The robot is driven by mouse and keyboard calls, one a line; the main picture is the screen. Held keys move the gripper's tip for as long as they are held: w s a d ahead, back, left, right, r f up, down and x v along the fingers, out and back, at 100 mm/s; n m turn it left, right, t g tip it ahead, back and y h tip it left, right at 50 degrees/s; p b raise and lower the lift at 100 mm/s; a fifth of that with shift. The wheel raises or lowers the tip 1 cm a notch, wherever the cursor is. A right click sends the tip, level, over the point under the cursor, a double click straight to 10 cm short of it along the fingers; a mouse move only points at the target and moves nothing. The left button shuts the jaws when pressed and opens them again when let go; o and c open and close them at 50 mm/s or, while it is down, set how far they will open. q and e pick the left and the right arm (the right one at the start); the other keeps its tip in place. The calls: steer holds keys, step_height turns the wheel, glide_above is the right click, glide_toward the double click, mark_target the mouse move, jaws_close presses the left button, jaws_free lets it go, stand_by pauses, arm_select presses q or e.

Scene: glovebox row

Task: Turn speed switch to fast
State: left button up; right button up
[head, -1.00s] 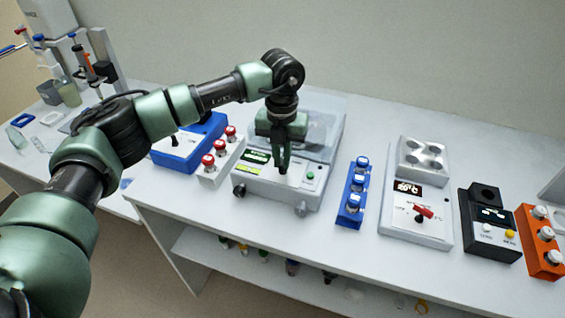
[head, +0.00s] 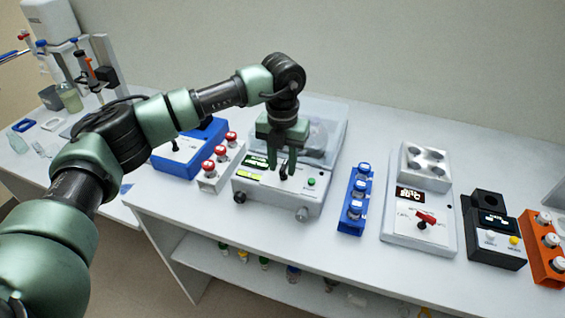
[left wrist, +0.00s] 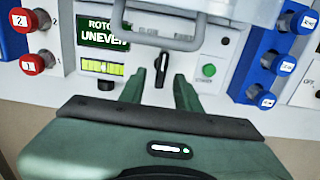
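A white centrifuge-like machine (head: 262,200) with a clear lid stands on the bench. Its front panel has a small black lever switch (head: 284,172), upright in the left wrist view (left wrist: 161,70); its labels are too small to read. My left gripper (head: 281,162) is above this panel, pointing down. In the left wrist view its two green fingers (left wrist: 158,84) are spread, one on each side below the switch, with nothing between them held. A gap shows between switch and fingers. My right gripper is not in view.
The panel also has a "ROTOR UNEVEN" display (left wrist: 103,33), a bubble level (left wrist: 103,68) and a green button (left wrist: 209,70). A red-capped vial rack (head: 208,181) stands left, a blue rack (head: 343,218) right. A hotplate-like device with a red knob (head: 426,217) stands further right.

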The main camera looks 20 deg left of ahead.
mark_target(282, 168)
arm_select(q)
steer(key=shift+r, duration=0.45)
step_height(282, 168, up, 7)
steer(key=shift+f+b, duration=0.1)
steer(key=shift+b, duration=0.9)
